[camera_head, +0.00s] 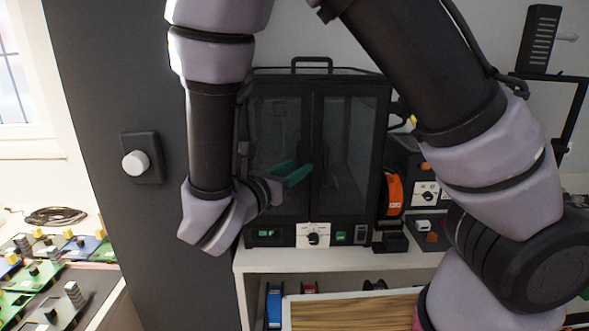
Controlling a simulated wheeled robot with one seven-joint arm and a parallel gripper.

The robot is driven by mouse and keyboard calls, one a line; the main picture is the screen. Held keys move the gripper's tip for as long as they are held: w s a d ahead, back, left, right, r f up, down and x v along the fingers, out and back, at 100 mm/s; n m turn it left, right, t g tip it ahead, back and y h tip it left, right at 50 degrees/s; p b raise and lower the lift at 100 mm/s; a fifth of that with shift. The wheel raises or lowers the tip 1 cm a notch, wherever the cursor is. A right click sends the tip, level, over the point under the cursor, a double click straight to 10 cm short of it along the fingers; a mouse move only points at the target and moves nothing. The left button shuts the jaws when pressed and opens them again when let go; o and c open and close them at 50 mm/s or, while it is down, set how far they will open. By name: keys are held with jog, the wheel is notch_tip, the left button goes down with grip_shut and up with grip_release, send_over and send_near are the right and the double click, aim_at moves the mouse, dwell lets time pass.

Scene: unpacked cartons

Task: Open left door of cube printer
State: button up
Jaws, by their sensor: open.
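The cube printer (348,225) is a black box with a carrying handle (312,60) on top and two dark glazed doors at the front. Its left door (281,115) and right door (345,140) meet at a dark upright strip in the middle and look shut. My gripper (297,171), with teal fingers, is open in front of the left door, a little left of the middle strip. I cannot tell whether the fingers touch the door. My forearm and wrist hide the left door's outer edge. No door handle shows clearly.
The printer stands on a white shelf (262,258). An orange spool (393,194) and a dark device (402,158) are at its right. A dark wall panel with a white knob (135,163) is at left, beside a table of circuit boards (75,254). A wooden board (350,313) lies below.

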grip_shut()
dwell(1.4)
